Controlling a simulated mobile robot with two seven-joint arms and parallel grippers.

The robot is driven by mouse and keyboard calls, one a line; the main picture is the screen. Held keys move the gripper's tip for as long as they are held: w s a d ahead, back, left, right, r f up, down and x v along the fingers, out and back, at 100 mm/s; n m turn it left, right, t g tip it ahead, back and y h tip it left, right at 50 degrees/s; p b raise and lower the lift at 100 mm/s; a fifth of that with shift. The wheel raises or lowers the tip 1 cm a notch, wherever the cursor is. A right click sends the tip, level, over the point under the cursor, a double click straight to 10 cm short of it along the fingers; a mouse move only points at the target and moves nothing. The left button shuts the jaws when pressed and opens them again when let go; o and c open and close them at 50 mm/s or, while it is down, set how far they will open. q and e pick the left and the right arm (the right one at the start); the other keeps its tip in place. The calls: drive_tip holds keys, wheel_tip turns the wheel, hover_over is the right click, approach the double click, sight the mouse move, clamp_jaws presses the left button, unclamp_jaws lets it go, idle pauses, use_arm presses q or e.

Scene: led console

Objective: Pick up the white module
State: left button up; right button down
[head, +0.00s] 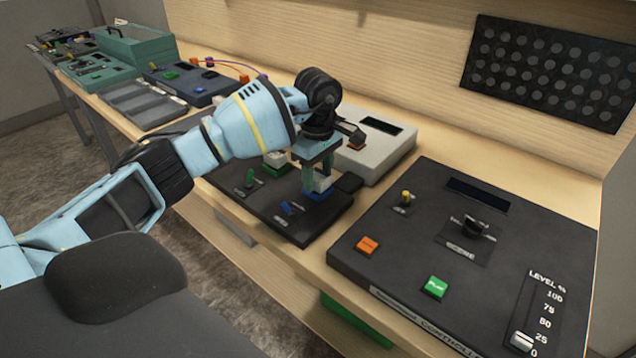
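My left gripper (317,178) points down over the dark board (240,196) in the middle of the bench. Its two teal fingers are apart, one on each side of a small white module (323,184) that sits at a blue base (319,195). The fingers partly hide this module, and I cannot tell whether they press on it. A second white module (276,157) sits at a green base (274,170) farther left on the same board, partly behind my arm. My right gripper is not in view.
A large dark console (400,226) with buttons, a knob and a slider stands at right. A light grey box (380,150) with a dark display is just behind the gripper. More panels and a green case (135,45) line the bench at left. A perforated panel (550,70) hangs on the wall.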

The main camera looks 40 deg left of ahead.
use_arm(q)
drive_tip(key=c, duration=0.7)
drive_tip(key=shift+r, duration=0.15)
